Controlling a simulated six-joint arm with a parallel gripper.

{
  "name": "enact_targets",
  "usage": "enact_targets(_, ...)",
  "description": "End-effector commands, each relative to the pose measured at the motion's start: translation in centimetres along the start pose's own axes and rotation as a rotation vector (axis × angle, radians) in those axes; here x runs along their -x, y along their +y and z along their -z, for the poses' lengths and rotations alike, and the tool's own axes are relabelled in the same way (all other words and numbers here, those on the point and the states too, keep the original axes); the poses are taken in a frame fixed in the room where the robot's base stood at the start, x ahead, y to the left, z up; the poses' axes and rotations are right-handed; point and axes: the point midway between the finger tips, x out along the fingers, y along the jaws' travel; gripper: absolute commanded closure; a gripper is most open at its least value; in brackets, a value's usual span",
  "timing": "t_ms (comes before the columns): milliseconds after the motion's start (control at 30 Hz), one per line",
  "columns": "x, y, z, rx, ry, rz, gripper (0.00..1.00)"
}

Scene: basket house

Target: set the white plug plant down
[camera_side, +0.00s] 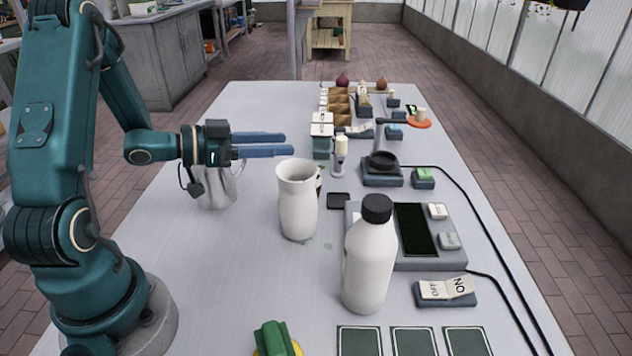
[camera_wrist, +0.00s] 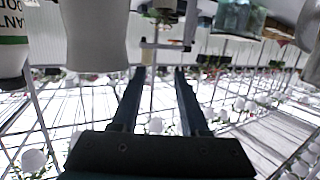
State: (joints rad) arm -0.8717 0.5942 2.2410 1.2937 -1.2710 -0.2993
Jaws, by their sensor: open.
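My gripper (camera_side: 289,144) is open, held level above the table at its left side, with two blue fingers pointing right. Nothing shows between the fingers in the wrist view (camera_wrist: 159,73). I cannot pick out a white plug plant for certain in either view. A tray of brown cells (camera_side: 340,104) stands at the far part of the table, beyond and right of the fingers, with small pale items around it too small to identify. The fingers are apart from it.
A metal jug (camera_side: 217,188) stands below my gripper. A white vase (camera_side: 297,205) and a white bottle (camera_side: 370,262) stand nearer the camera. A dark-ringed stand (camera_side: 383,165) and a panel with a dark screen (camera_side: 415,228) are at right. The table's left front is mostly clear.

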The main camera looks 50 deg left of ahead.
Motion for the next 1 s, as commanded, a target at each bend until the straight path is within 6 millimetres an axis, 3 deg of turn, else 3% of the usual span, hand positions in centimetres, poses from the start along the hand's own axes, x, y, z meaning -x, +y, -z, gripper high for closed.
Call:
enact_targets(333,-0.3,-0.6,1.4,-0.052,-0.052,0.055,0.55)
enact_targets(500,-0.9,-2.3,2.9,-0.169,-0.201,0.251,0.55)
enact_targets(667,0.6,-2.5,4.6,-0.192,-0.349,0.447,0.55)
enact_targets(867,4.4,1.2,5.1,-0.077,-0.520,0.562,0.55)
enact_targets(1000,7.5,6.3,4.0,0.050,-0.648,0.520,0.55)
